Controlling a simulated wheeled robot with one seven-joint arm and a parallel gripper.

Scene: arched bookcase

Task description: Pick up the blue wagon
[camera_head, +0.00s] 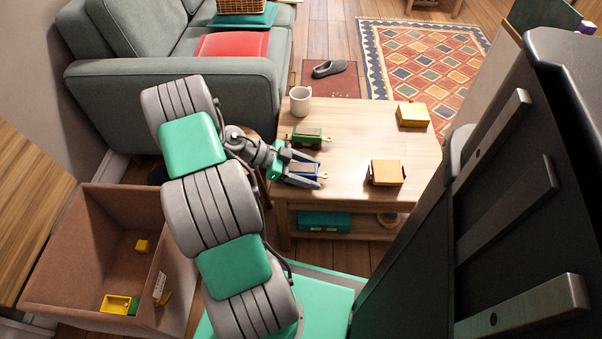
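The blue wagon (304,170) is on the wooden table near its left edge, a small block-like toy with a light wooden hitch at its right end. My gripper (319,174) reaches in from the left. Its two fingers are spread, one on the far side and one on the near side of the wagon. The fingers look apart from the wagon's sides, though any contact is hard to judge at this size. The wagon's left end is partly hidden by the gripper.
A green wagon (307,135) stands just behind my gripper, with a white mug (300,101) beyond it. A brown box (95,213) with toys stands lower left.

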